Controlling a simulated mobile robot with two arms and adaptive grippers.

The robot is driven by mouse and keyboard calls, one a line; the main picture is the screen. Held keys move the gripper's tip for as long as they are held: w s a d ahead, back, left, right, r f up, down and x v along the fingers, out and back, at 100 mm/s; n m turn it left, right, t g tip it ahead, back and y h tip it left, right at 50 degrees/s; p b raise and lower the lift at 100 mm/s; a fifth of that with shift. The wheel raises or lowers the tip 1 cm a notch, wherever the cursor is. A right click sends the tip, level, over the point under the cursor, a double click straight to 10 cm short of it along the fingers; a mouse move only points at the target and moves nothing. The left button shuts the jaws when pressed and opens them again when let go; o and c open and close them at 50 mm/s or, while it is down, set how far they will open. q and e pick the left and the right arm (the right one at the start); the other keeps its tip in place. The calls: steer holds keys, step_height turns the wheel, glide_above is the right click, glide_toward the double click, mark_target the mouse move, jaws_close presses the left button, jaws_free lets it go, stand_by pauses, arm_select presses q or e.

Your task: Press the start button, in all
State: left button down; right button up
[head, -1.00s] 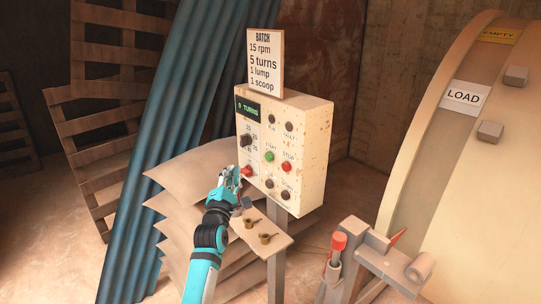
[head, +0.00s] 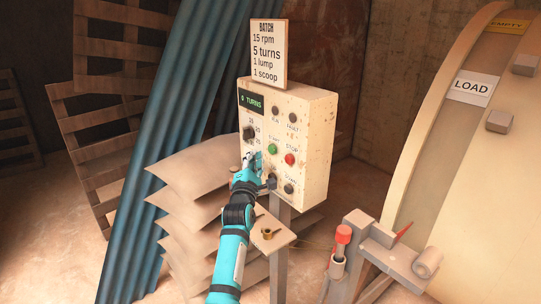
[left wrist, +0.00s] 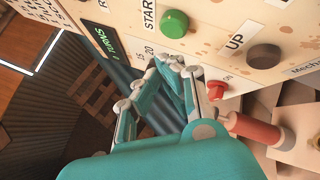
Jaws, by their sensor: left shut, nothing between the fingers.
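The green start button (head: 272,148) sits on the front of the cream control box (head: 315,130), left of the red stop button (head: 290,159). In the left wrist view the start button (left wrist: 173,23) is beside the word START. My left gripper (head: 253,158) is shut and empty in front of the panel, below and left of the start button. In the left wrist view its fingertips (left wrist: 170,61) are close to the button, with a visible gap. Whether they touch the panel I cannot tell. My right gripper is not in view.
A black knob (head: 248,133) and a small TURNS display (head: 251,102) are on the panel. A red knob (left wrist: 216,90) is near my fingers. A small shelf (head: 275,238) is below. Stacked sacks (head: 185,200) stand left, a large drum (head: 480,180) right.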

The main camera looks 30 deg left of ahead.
mark_target(272, 149)
arm_select(q)
steer(key=shift+w+d, duration=0.3)
steer(key=shift+w, duration=0.4)
steer(key=shift+w, duration=0.15)
stand_by(0.9)
steer(key=shift+w+d+b, duration=0.2)
steer(key=shift+w+b, duration=0.05)
steer(key=shift+b, duration=0.1)
